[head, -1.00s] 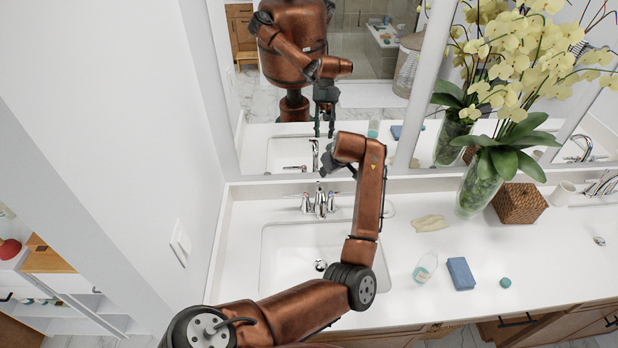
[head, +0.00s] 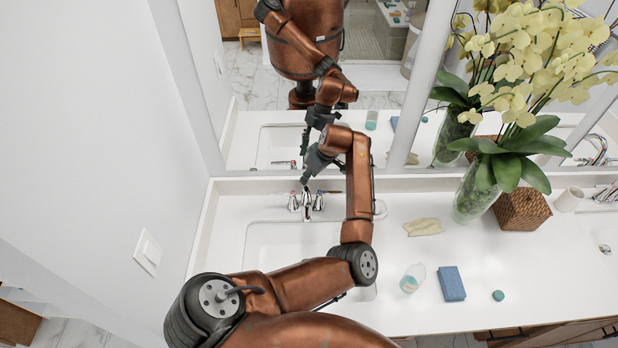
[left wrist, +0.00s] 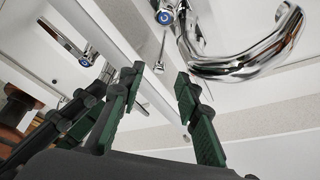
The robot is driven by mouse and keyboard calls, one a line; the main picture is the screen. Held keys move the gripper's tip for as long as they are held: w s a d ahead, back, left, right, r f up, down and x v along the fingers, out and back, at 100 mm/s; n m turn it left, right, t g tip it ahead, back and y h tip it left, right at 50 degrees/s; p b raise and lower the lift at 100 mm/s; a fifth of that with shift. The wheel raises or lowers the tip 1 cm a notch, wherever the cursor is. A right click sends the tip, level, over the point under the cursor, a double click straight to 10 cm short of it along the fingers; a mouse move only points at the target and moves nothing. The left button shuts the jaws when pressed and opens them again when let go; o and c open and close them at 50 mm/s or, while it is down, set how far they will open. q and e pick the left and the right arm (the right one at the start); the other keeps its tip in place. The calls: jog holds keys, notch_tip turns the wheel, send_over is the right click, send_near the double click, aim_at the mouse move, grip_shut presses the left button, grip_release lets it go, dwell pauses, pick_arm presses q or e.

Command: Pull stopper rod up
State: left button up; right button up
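The chrome faucet (head: 306,204) stands behind the white sink. My left gripper (head: 305,181) is just above and behind it, pointing down, and hides part of the area behind the spout. In the left wrist view, a thin chrome stopper rod (left wrist: 162,48) with a small knob at its end shows beside the curved spout (left wrist: 245,65) and a blue-marked handle (left wrist: 165,16). My left gripper (left wrist: 160,75) is open there, its green fingers apart, with the knob appearing between the fingertips. I cannot tell the depth between them. My right gripper is not in view.
The mirror (head: 270,95) is close behind the faucet and reflects my arm. A wall is at the left.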

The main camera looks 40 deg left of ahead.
pick_arm(q)
jog(key=x, duration=0.3)
jog(key=shift+a+f, duration=0.1)
jog(key=c, duration=0.7)
grip_shut()
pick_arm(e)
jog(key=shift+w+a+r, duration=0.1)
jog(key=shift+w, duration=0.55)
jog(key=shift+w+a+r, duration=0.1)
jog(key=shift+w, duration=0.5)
